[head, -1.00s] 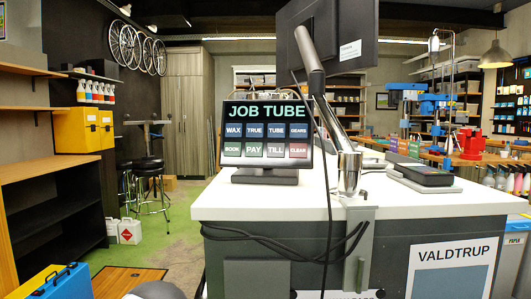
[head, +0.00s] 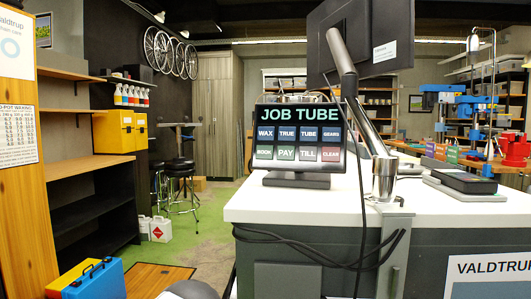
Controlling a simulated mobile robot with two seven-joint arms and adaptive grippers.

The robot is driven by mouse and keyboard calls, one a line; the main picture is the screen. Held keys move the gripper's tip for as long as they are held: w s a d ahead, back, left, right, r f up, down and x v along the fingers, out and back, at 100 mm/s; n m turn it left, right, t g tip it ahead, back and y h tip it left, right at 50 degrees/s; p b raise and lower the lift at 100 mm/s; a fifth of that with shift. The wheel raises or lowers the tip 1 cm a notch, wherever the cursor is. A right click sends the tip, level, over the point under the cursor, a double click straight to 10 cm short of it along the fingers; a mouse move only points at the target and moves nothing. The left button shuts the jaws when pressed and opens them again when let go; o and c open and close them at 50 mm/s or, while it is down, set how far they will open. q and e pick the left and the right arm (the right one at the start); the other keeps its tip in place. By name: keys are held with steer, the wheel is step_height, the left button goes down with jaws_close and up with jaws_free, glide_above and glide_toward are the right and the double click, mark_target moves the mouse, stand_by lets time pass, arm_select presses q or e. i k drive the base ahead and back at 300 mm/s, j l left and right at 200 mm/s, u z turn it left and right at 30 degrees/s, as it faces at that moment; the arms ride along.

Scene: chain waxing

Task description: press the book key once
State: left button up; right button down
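The book key (head: 264,153) is the dark green key at the left end of the lower row on the register screen (head: 299,114). The screen reads "JOB TUBE" along its top. The upper row shows WAX, TRUE, TUBE and GEARS; the lower row continues with PAY, TILL and a red CLEAR key. The screen stands on a dark base on the white counter (head: 300,208), near its left end. Neither of my grippers is in view, and nothing touches the key.
A monitor arm (head: 342,65) on a post clamped to the counter's front edge rises right of the screen, with black cables hanging below. A card terminal (head: 464,181) lies farther right. A blue and yellow case (head: 88,280) stands at lower left.

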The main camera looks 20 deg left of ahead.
mark_target(263, 152)
steer(key=j+u, duration=0.95)
steer(key=u, duration=0.2)
steer(key=i, duration=0.05)
